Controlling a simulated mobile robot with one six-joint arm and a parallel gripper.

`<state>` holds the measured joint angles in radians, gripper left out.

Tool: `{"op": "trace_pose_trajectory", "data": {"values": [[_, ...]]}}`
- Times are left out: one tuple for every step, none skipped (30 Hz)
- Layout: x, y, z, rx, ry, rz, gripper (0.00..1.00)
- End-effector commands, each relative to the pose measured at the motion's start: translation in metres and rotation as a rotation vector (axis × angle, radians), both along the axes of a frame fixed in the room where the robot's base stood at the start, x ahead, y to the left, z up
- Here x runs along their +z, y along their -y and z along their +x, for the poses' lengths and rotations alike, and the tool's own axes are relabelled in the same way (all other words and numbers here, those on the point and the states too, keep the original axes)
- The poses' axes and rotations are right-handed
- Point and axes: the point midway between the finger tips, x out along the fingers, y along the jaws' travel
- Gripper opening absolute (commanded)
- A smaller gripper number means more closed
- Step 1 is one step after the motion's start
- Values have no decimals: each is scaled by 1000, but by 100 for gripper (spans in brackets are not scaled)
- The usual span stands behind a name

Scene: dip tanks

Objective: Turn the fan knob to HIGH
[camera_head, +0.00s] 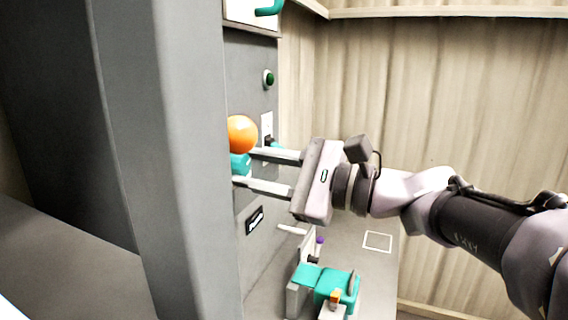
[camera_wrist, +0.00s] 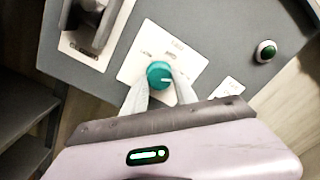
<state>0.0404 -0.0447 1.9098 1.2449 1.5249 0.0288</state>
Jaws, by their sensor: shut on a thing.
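The fan knob is round and teal with a white pointer mark; in the wrist view the knob (camera_wrist: 159,73) sits on a white plate (camera_wrist: 136,62) on a grey panel. Its pointer mark points to the right in that picture. The lettering around it is too blurred to read. My gripper (camera_wrist: 160,82) has one finger on each side of the knob and is shut on it. In the head view, my gripper (camera_head: 241,167) reaches left to the panel, with the teal knob (camera_head: 240,162) between its fingertips. The knob's plate is hidden there.
An orange ball (camera_head: 241,134) shows just above my upper finger. A green button (camera_head: 268,79) sits higher on the panel. A dark lever on a white plate (camera_wrist: 75,48) is near the knob. A teal fixture (camera_head: 336,284) stands below my gripper. A wooden wall is behind.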

Motion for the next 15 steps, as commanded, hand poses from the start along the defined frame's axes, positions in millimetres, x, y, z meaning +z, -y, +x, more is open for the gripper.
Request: {"op": "trace_pose_trajectory", "data": {"values": [[0,0,0,0,-6,2,0],[0,0,0,0,-8,3,0],[0,0,0,0,-9,3,0],[0,0,0,0,-11,4,0],[0,0,0,0,-11,4,0],[0,0,0,0,-12,4,0],[0,0,0,0,-12,4,0],[0,0,0,0,-12,4,0],[0,0,0,0,-12,4,0],[0,0,0,0,-12,4,0],[0,0,0,0,-12,4,0],[0,0,0,0,-12,4,0],[0,0,0,0,-12,4,0],[0,0,0,0,-11,4,0],[0,0,0,0,-11,4,39]]}}
